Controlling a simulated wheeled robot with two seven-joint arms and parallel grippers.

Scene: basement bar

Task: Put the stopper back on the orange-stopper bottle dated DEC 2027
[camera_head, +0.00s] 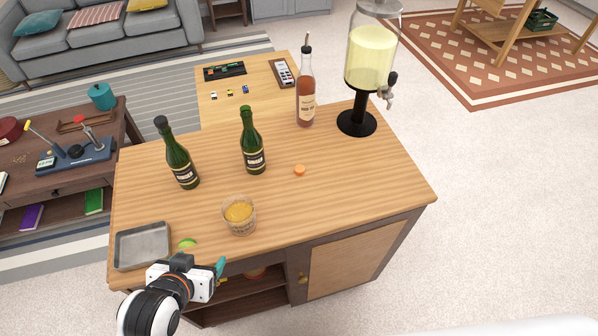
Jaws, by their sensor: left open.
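A small orange stopper (299,170) lies on the wooden counter (340,190), to the right of the middle green bottle (253,145). That bottle stands upright with a green neck and no orange on top. Another green bottle (182,162) stands upright to its left with a dark top. Both have dark labels whose dates are too small to read. My left gripper (221,268) is open at the counter's front edge, near a lime piece and well away from the stopper and bottles. One teal fingertip shows; the rest is partly hidden by the wrist. My right gripper is out of view.
A glass of amber drink (239,215) stands near the front, between gripper and stopper. A metal tray (143,245) and lime piece (187,243) lie front left. A pink bottle with pourer (306,95) and drink dispenser (370,65) stand at the back. The counter's right side is clear.

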